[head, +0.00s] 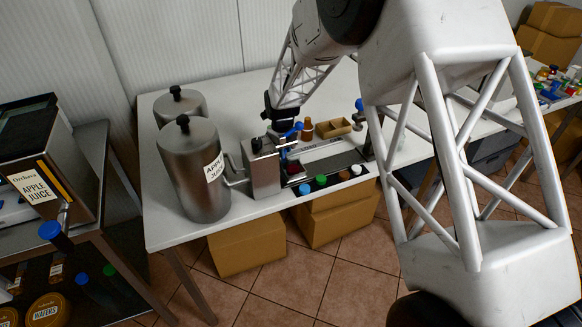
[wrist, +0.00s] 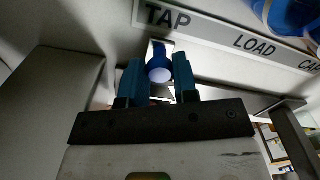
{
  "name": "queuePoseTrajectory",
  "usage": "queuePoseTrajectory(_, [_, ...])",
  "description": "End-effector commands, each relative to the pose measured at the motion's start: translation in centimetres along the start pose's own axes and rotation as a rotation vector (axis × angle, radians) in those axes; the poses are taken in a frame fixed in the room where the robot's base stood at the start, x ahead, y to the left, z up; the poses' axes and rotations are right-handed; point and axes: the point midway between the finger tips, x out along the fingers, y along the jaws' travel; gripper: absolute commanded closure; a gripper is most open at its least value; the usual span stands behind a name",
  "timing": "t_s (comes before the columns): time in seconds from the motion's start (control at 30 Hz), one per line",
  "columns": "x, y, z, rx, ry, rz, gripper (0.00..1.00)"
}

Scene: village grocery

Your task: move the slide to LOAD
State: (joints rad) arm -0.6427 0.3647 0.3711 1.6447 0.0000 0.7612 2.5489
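The slide's round blue knob (wrist: 159,68) sits on a pale stem at the TAP end of a light label strip (wrist: 215,30). The strip reads TAP, LOAD and a partly cut-off CAP from left to right. My gripper (wrist: 158,75) has its two blue fingers on either side of the knob, with no clear gap, and appears shut on it. In the head view my gripper (head: 291,132) is low over the left end of the bench machine (head: 265,172), beside its grey block.
Steel apple juice cans (head: 196,170) stand left of the machine. The white tabletop (head: 240,88) is clear behind the cans. Blue objects (wrist: 290,15) show beyond the strip.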

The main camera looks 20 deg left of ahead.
Motion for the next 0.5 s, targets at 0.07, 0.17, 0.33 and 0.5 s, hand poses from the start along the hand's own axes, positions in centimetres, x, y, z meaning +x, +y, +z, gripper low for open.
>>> queuePoseTrajectory(0.07, [0.0, 0.0, 0.0, 0.000, 0.000, 0.000, 0.86])
queuePoseTrajectory(0.17, [0.0, 0.0, 0.0, 0.000, 0.000, 0.000, 0.86])
queuePoseTrajectory(0.33, [0.0, -0.4, -0.2, 0.000, 0.000, 0.000, 0.86])
queuePoseTrajectory(0.5, [0.0, -1.2, -0.6, 0.001, 0.000, 0.000, 0.86])
